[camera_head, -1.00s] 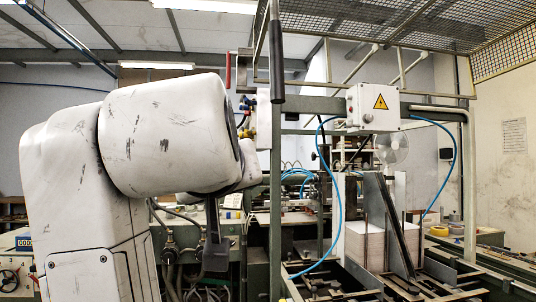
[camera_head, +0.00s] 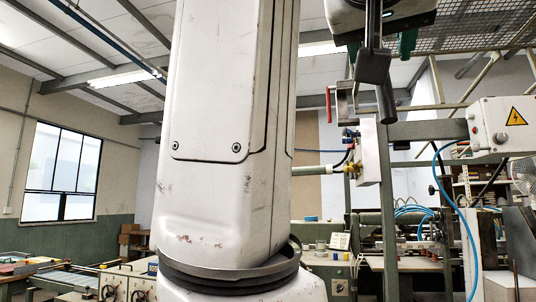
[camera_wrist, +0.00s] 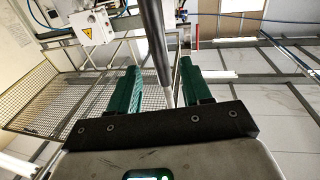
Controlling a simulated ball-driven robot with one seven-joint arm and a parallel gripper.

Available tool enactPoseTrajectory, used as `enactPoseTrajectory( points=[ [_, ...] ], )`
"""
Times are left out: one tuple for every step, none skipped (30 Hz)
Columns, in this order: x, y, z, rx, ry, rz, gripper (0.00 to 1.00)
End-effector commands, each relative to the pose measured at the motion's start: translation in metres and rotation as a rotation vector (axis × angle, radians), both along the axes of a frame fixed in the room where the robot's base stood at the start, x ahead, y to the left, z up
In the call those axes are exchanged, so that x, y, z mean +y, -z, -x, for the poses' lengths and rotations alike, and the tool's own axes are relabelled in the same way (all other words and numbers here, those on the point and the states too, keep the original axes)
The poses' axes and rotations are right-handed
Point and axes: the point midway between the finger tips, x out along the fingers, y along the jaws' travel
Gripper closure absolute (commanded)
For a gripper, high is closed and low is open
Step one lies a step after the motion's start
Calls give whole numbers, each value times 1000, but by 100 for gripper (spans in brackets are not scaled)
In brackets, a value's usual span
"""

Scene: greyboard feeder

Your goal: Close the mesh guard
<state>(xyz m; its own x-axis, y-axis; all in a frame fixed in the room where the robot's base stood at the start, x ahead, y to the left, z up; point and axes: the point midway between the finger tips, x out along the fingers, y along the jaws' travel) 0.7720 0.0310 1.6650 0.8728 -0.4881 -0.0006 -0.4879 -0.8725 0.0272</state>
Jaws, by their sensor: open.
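The mesh guard (camera_head: 450,38) is raised overhead at the top right of the head view. Its mesh also fills the left of the wrist view (camera_wrist: 50,105). A dark round handle bar (camera_head: 386,106) hangs down near it and crosses the wrist view between my fingers (camera_wrist: 155,45). My gripper (camera_wrist: 158,68) is open, with one green finger on each side of the bar. In the head view my gripper (camera_head: 380,44) is at the top, pointing down, partly cut off and overlapped by a dark part in front. Whether a finger touches the bar cannot be told.
A white electrical box (camera_head: 498,122) with a yellow warning sign is on the machine frame at right. A valve panel with a red handle (camera_head: 328,104) stands left of the bar. Blue hoses (camera_head: 470,225) hang below the box. Paper stacks are at the lower right edge.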

Motion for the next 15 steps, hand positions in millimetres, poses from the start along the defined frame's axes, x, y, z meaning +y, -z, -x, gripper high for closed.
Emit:
enactPoseTrajectory(
  points=[
    [-5,-1,-9,2,2,0,51],
    [-8,-1,-13,3,1,1,51],
    [-11,-2,-20,2,1,1,51],
    [-14,-1,-24,3,2,1,51],
    [-16,-1,-28,4,2,0,51],
    [-19,-1,-33,1,1,0,51],
    [-21,-1,-37,1,1,0,51],
    [-22,-1,-40,1,0,0,51],
    [-25,-1,-44,2,0,-1,51],
    [-26,-1,-46,1,0,0,51],
    [-27,-1,-48,0,1,0,51],
    [-29,0,-50,0,1,0,51],
    [-29,0,-52,0,1,0,51],
    [-30,0,-53,0,1,0,51],
    [-30,0,-54,0,0,0,51]
  ],
)
